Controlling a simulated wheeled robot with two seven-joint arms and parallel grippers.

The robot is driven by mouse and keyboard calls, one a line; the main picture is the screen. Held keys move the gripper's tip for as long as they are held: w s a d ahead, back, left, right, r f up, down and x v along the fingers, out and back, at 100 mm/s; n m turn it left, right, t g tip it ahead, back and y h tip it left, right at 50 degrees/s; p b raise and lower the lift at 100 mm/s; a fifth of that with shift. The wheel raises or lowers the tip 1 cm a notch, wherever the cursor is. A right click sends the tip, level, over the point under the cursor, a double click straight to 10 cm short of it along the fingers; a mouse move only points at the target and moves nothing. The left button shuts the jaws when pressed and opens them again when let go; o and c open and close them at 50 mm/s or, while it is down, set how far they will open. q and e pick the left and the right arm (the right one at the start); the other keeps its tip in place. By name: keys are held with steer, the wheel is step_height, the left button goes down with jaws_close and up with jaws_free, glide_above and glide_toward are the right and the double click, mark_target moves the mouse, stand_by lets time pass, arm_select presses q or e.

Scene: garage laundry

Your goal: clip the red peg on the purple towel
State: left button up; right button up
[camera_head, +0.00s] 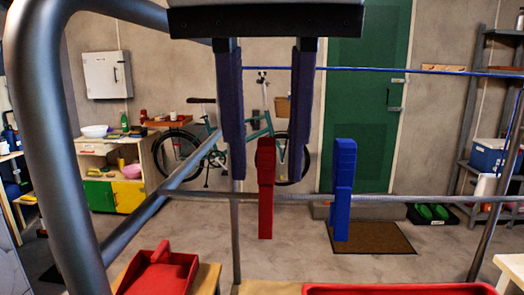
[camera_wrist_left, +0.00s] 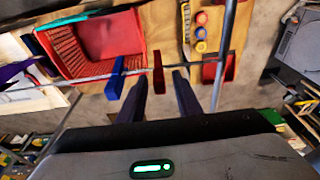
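The red peg (camera_head: 265,205) sits upright on the grey rack rod, and it also shows in the left wrist view (camera_wrist_left: 158,76). My left gripper (camera_head: 267,175) points down from above. Its two dark fingers (camera_wrist_left: 160,76) are open, one on each side of the peg's upper part, with a gap on both sides. A blue peg (camera_head: 342,195) sits on the same rod to the right, outside the fingers. A purple patch (camera_wrist_left: 14,71) at the left edge of the left wrist view may be the purple towel; most of it is cut off. My right gripper is not in view.
The rack's thick grey frame (camera_head: 40,130) stands at the left. A blue line (camera_head: 430,70) runs behind the gripper. Below are a red scoop-like container (camera_head: 160,275), a red basket (camera_wrist_left: 62,52) and several small items (camera_wrist_left: 201,32) on a wooden surface.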

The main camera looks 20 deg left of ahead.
arm_select(q)
steer(key=shift+c, duration=0.4)
jaws_close()
steer(key=shift+w+p+v, duration=0.15)
steer(key=shift+p+v, duration=0.55)
steer(key=shift+v, duration=0.05)
steer(key=shift+w+p+v, duration=0.15)
steer(key=shift+p+v, duration=0.5)
steer(key=shift+v, duration=0.1)
steer(key=shift+a+r, duration=0.1)
steer(key=shift+r, duration=0.1)
steer(key=shift+w+v, duration=0.2)
steer(key=shift+v, duration=0.85)
